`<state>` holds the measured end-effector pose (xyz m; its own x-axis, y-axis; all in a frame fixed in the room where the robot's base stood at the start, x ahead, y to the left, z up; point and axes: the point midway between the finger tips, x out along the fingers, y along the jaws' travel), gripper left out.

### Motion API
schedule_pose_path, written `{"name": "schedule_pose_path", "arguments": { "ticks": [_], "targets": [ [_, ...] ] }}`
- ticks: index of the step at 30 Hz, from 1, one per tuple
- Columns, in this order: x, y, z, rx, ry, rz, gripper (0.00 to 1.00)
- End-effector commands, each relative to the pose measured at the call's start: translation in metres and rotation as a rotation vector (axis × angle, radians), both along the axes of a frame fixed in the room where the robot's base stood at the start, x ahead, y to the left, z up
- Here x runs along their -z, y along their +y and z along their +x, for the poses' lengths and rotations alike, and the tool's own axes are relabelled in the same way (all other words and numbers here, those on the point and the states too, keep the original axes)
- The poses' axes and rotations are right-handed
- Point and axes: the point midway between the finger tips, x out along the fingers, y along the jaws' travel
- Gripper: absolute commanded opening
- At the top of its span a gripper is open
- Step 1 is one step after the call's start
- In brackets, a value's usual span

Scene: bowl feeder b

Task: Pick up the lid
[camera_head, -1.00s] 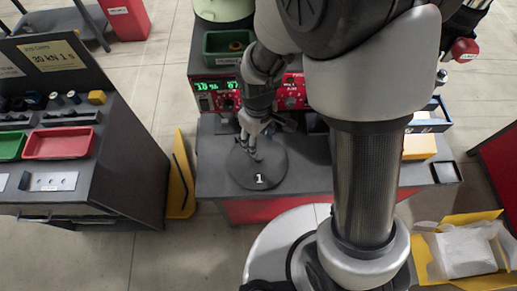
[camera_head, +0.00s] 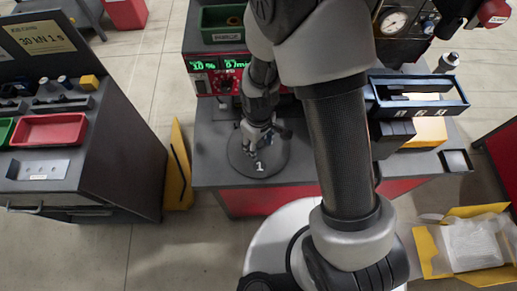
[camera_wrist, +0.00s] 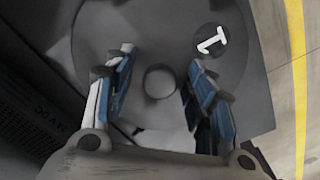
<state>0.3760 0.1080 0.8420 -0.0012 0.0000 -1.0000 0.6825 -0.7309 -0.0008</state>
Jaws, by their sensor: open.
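The lid (camera_head: 275,158) is a flat dark grey disc with a white "1" on it. It lies on the grey bench top (camera_head: 210,165) in front of the red-fronted machine. In the wrist view the lid (camera_wrist: 185,25) has a small round knob (camera_wrist: 160,82) at its middle. My gripper (camera_head: 252,149) is over the lid, fingers pointing down. In the wrist view my gripper (camera_wrist: 160,58) is open, with one blue-padded finger on each side of the knob and gaps between. I cannot tell the exact height of the fingertips above the lid.
The red control panel (camera_head: 214,78) with green digits stands right behind the lid. A dark bin (camera_head: 418,107) and a yellow box (camera_head: 430,133) are to the right of my arm. A yellow floor sign (camera_head: 180,165) stands left of the bench. An open yellow carton (camera_head: 433,260) is at lower right.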

Motion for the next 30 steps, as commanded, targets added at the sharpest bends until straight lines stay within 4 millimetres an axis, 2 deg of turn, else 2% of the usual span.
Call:
{"name": "schedule_pose_path", "arguments": {
  "ticks": [5, 27, 30],
  "targets": [
    [-0.0009, 0.0002, 0.0004, 0.000, -0.001, 0.000, 0.50],
    [-0.0010, 0.0001, 0.0001, 0.000, -0.001, 0.001, 0.00],
    [-0.0010, 0.0001, 0.0001, 0.000, -0.001, 0.001, 0.00]
  ]
}}
